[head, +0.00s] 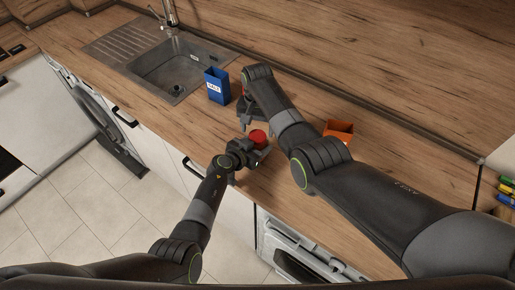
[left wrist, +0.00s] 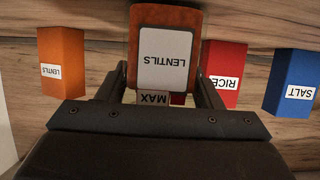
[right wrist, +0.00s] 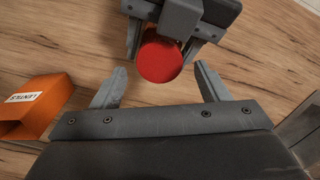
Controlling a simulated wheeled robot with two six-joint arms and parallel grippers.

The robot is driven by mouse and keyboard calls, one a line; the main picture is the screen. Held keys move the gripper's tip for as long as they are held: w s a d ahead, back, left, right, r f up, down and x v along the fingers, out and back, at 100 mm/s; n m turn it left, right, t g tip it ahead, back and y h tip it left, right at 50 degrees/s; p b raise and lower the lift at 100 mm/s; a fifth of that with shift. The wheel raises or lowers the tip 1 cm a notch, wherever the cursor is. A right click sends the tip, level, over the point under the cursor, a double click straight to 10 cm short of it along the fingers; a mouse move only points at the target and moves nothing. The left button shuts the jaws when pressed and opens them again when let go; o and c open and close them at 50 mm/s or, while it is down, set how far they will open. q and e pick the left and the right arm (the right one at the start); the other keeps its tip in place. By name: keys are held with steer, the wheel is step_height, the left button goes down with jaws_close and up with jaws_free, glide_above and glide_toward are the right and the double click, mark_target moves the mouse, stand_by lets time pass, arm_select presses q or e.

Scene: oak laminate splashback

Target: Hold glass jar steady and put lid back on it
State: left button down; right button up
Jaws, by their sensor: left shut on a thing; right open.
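The glass jar (left wrist: 165,22), labelled LENTILS with orange-brown contents, is held between the fingers of my left gripper (left wrist: 165,82). It appears upside down in the left wrist view, with a MAX mark near its mouth. The red round lid (right wrist: 160,58) shows from above at the jar's top, and also in the head view (head: 258,137). I cannot tell how firmly it sits. My right gripper (head: 252,117) is open and empty, just behind the jar. In the right wrist view the lid is just beyond the gap between its fingertips.
A blue SALT box (head: 217,87) stands by the sink (head: 177,68). A red RICE box (left wrist: 223,75) is largely hidden behind my right gripper in the head view. An orange LENTILS box (head: 339,129) stands to the right. The worktop (head: 185,125) left of the jar is clear.

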steer(key=shift+f, duration=1.35)
steer(key=c, duration=1)
steer(key=shift+m, duration=0.9)
steer(key=o, duration=1.1)
steer(key=shift+r, duration=2.3)
steer(key=shift+c, duration=0.5)
